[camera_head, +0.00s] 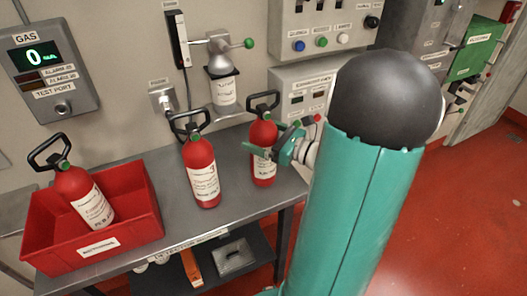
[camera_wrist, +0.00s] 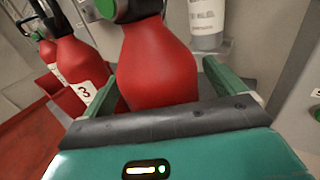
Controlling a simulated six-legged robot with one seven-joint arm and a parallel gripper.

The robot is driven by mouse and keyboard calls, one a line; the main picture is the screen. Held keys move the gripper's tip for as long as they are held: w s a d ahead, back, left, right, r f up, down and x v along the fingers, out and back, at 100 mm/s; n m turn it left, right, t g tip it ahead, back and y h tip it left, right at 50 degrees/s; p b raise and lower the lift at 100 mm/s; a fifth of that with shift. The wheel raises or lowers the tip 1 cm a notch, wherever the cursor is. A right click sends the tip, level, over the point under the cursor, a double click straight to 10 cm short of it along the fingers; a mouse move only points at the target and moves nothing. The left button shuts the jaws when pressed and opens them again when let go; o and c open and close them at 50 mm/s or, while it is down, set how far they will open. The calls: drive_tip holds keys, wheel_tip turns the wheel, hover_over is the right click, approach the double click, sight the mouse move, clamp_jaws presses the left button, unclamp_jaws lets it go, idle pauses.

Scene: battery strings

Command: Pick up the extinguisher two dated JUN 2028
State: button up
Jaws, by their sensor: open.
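A red extinguisher (camera_head: 263,135) with a black handle and white label stands upright at the right of the grey bench. It also fills the middle of the wrist view (camera_wrist: 158,65). My gripper (camera_head: 266,153) is open, with one finger on each side of its body; contact cannot be told. A second extinguisher (camera_head: 199,158), marked 3, stands left of it and shows in the wrist view (camera_wrist: 75,65). A third extinguisher (camera_head: 73,184) leans in a red bin (camera_head: 130,243). The dates are too small to read.
The grey bench (camera_head: 165,182) has a lower shelf with several items. A wall holder with a white bottle (camera_head: 223,90) and control panels (camera_head: 328,45) stand behind. A gas display (camera_head: 48,68) hangs at left. Red floor (camera_head: 470,220) is clear at right.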

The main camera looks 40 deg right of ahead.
clamp_jaws()
drive_tip(key=shift+r, duration=0.15)
idle(0.4)
